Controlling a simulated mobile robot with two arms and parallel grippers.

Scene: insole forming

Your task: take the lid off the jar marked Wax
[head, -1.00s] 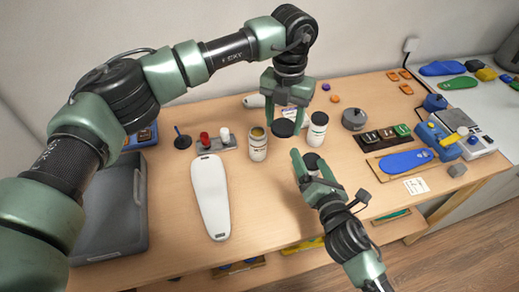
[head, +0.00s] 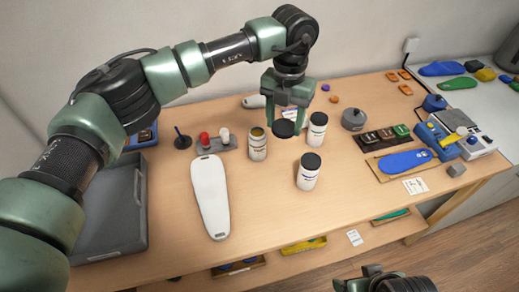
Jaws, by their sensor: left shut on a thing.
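My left gripper (head: 286,118) is shut on a round black lid (head: 284,130) and holds it just right of the open jar. The open jar (head: 258,147) is white with a label, stands upright without a lid, and shows a yellowish rim. A white jar with a black lid (head: 317,131) stands to the right of the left gripper. Another white jar with a black lid (head: 308,175) stands nearer the front. The labels are too small to read surely. My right gripper (head: 372,272) is at the bottom edge, partly out of view, and its jaws are unclear.
A white insole-shaped board (head: 210,196) lies left of the jars. A stand with red and white knobs (head: 215,143) is behind it. A grey tray (head: 108,236) is at the left. A blue insole (head: 405,160) lies on a board at the right. The table front is mostly clear.

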